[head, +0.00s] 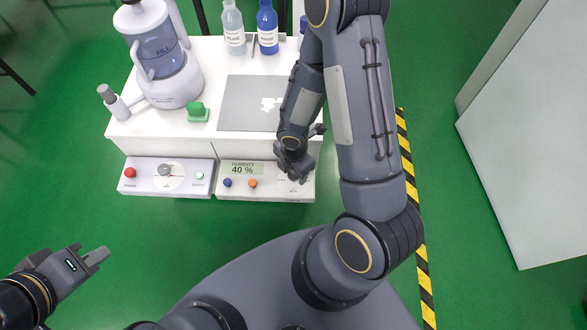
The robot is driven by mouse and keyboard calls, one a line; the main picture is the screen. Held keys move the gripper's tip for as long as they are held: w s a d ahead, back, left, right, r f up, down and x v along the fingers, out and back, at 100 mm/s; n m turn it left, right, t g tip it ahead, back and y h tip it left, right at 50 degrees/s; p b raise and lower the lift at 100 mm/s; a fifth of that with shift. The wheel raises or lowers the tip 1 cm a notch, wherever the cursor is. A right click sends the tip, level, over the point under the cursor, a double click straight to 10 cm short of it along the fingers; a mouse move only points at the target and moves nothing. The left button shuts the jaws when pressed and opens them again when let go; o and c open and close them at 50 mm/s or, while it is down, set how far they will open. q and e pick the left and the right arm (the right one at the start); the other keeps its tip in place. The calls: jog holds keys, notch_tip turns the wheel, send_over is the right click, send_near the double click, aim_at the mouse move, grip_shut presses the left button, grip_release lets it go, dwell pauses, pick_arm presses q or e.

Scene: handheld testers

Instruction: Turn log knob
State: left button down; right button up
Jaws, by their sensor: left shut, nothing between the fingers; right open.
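The right control panel (235,195) on the front of the white bench has a display (243,168) reading "HUMIDITY 40 %", with a blue button (227,183) and an orange button (252,183) below it. My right gripper (298,178) is over the right end of this panel, pointing down. It is open. It covers most of a pale dial area there, so I cannot make out a knob or whether the fingers are around one. My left gripper (103,253) is shut and empty, over the green floor at the lower left, away from the bench.
The left panel (145,187) carries a red button (130,172), a grey knob (165,170) and a green button (199,175). On the bench (215,62) stand a white device with a jug (165,60), a green piece (197,112), a grey mat (240,100) and bottles (267,30).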

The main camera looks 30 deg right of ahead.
notch_tip(320, 180, up, 7)
jog(key=p, duration=0.3)
jog(key=shift+r+p, duration=0.3)
